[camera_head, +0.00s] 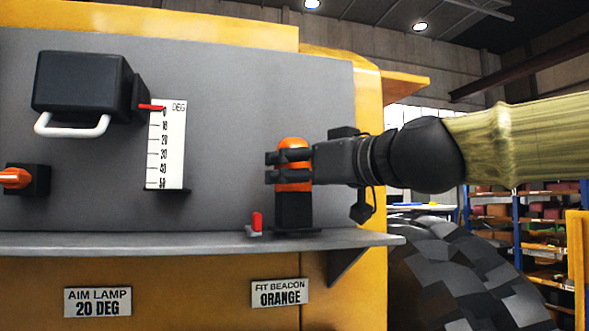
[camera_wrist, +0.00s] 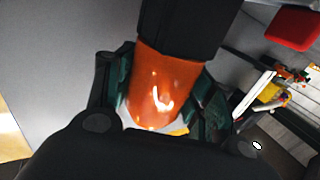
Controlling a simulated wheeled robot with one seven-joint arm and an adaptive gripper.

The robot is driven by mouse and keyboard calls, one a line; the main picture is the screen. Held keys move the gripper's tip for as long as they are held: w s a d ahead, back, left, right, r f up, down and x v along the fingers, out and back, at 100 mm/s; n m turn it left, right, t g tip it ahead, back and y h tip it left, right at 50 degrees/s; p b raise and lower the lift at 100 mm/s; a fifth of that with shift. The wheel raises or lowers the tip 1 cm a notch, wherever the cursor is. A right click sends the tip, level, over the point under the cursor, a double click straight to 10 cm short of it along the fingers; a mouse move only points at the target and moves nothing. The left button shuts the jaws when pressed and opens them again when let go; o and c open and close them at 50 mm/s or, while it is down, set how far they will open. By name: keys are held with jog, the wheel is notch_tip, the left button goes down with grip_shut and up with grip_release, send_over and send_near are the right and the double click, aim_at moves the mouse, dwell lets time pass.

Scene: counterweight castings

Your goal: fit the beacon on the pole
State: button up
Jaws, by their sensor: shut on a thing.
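The orange beacon (camera_head: 292,143) is upright at the right part of the grey shelf, with a rounded orange top. My gripper (camera_head: 285,168) comes in from the right and is shut around its orange body. A black block (camera_head: 293,208) sits directly below the orange part, on a thin dark foot on the shelf. I cannot tell whether this block belongs to the beacon or to the pole's mount. No separate pole shows. In the wrist view the orange beacon (camera_wrist: 160,85) lies between my fingers, with the black block (camera_wrist: 180,28) beyond it.
A small red lever (camera_head: 257,221) stands on the shelf (camera_head: 200,241) just left of the black block. A label (camera_head: 280,293) below reads "FIT BEACON ORANGE". At left are a black lamp (camera_head: 85,82), a degree scale (camera_head: 166,145) and an orange knob (camera_head: 15,178). A large tyre (camera_head: 460,270) is lower right.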

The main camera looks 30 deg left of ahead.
jog(key=shift+f+b, duration=0.35)
jog(key=shift+f, duration=0.05)
jog(key=o, duration=1.3)
jog(key=v, duration=1.2)
jog(key=shift+d, duration=0.1)
